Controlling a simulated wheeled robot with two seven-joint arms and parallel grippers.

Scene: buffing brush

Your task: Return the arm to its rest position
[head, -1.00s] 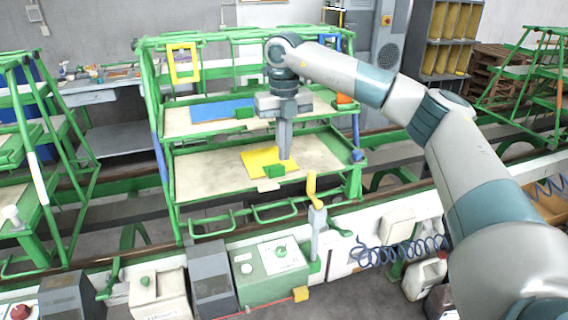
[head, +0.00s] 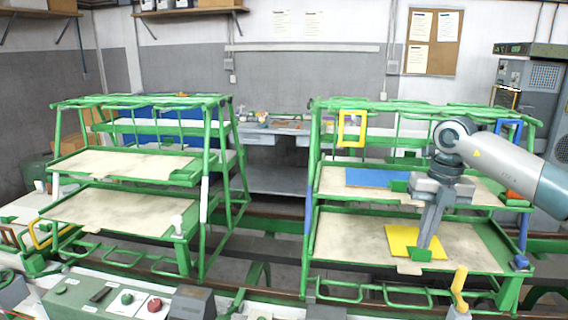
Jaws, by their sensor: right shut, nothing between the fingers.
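My right arm comes in from the right edge. My right gripper (head: 430,236) points down over the lower shelf of the right green rack (head: 316,180). Its fingers are together with nothing seen between them. The fingertips show in front of the yellow plate (head: 400,238) on that shelf; I cannot tell whether they touch it. A green block (head: 419,254) sits at the plate's front edge, just below the fingertips. A blue plate (head: 375,177) lies on the upper shelf, partly behind the gripper. My left gripper does not show. No brush can be made out.
A second green rack (head: 205,190) with bare shelves stands at left. Control boxes with buttons (head: 127,298) and a yellow-handled lever (head: 459,282) line the front. A cluttered workbench (head: 270,130) stands behind. A gap lies between the racks.

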